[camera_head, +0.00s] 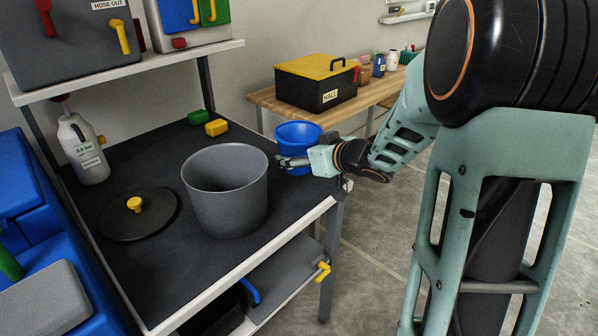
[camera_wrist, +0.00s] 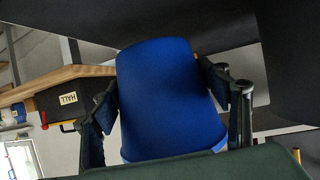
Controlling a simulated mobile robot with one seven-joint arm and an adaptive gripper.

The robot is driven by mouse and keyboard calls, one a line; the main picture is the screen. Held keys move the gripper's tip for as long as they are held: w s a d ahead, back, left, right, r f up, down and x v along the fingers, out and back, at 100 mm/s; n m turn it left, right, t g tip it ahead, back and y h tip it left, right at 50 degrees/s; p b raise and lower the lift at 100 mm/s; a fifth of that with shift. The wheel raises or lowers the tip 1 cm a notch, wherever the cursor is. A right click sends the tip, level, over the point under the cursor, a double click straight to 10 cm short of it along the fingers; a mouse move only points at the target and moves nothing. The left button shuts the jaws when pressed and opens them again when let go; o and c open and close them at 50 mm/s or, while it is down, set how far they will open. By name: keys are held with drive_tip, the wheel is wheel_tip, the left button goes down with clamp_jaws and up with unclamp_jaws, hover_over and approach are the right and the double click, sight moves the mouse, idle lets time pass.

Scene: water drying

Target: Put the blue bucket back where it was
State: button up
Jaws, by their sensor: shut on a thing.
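The blue bucket (camera_head: 298,137) is at the far right corner of the dark bench top (camera_head: 150,245), behind and to the right of a large grey pot. My gripper (camera_head: 285,161) reaches in from the right and is shut on the bucket. In the wrist view the blue bucket (camera_wrist: 170,98) fills the middle, between my gripper's two fingers (camera_wrist: 168,105). The bucket looks upright in the head view. I cannot tell whether its base touches the bench, as my gripper hides part of its lower side.
The grey pot (camera_head: 228,195) stands mid-bench, with a dark lid (camera_head: 138,214) with a yellow knob to its left. A white bottle (camera_head: 82,148), a green block (camera_head: 198,117) and a yellow block (camera_head: 216,127) stand farther back. A yellow-lidded box (camera_head: 316,85) sits on a wooden table (camera_head: 270,97) behind.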

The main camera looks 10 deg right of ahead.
drive_tip(key=shift+f+b, duration=0.75)
drive_tip(key=shift+f, duration=1.1)
drive_tip(key=shift+f, duration=0.15)
drive_tip(key=o, duration=1.4)
drive_tip(key=shift+o, duration=0.2)
drive_tip(key=p+v, duration=0.2)
drive_tip(key=v, duration=0.3)
drive_tip(key=p+v, duration=0.2)
drive_tip(key=v, duration=0.3)
drive_tip(key=shift+s+d+r, duration=0.1)
drive_tip(key=shift+s+r, duration=0.1)
drive_tip(key=shift+r, duration=0.2)
drive_tip(key=shift+s+d+r+p, duration=0.15)
drive_tip(key=shift+s+d+p, duration=0.15)
drive_tip(key=shift+s, duration=0.35)
